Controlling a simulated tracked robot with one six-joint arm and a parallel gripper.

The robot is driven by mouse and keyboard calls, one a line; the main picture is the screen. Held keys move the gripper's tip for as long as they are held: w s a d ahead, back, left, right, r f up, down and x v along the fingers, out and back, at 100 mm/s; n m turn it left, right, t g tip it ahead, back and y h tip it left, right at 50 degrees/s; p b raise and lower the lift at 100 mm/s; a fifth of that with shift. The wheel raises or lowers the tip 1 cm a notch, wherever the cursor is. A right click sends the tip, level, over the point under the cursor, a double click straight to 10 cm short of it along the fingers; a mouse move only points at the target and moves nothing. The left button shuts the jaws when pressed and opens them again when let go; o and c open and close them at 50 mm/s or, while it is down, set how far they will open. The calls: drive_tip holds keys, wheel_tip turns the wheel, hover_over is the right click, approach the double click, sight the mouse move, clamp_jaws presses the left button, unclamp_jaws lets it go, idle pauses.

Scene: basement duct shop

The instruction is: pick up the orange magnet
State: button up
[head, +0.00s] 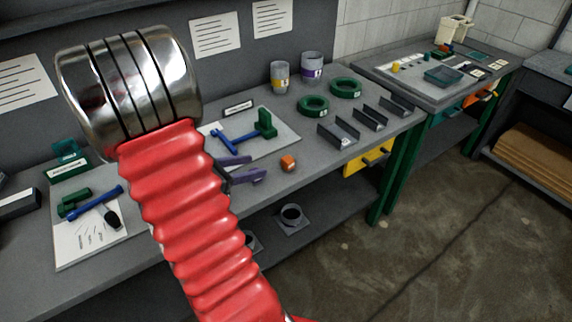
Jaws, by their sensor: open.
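The orange magnet (288,163) is a small block on the grey workbench (330,171), near its front edge. My gripper (257,167) shows as two purple fingers coming out from behind my red arm. They are apart, with nothing seen between them. The fingertips point right, toward the magnet, and are a short way left of it. I cannot tell how high the fingers are above the bench.
A white sheet with a blue and green tool (238,139) lies behind the fingers. Dark metal channels (338,132), green rings (313,106) and two cups (311,67) stand to the right. Bare bench surrounds the magnet. A yellow drawer (366,159) sits below the bench top.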

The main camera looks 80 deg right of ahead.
approach(286, 159)
drive_tip(key=x, duration=0.3)
drive_tip(key=shift+s+a, duration=0.15)
drive_tip(key=shift+a, duration=0.05)
drive_tip(key=shift+s+d+f, duration=0.15)
drive_tip(key=shift+s+d, duration=0.05)
drive_tip(key=shift+d, duration=0.15)
idle(0.3)
drive_tip(key=shift+x, duration=2.65)
drive_tip(key=shift+w+d, duration=0.1)
drive_tip(key=shift+w, duration=0.05)
drive_tip(key=shift+c, duration=0.2)
drive_tip(key=c, duration=1.1)
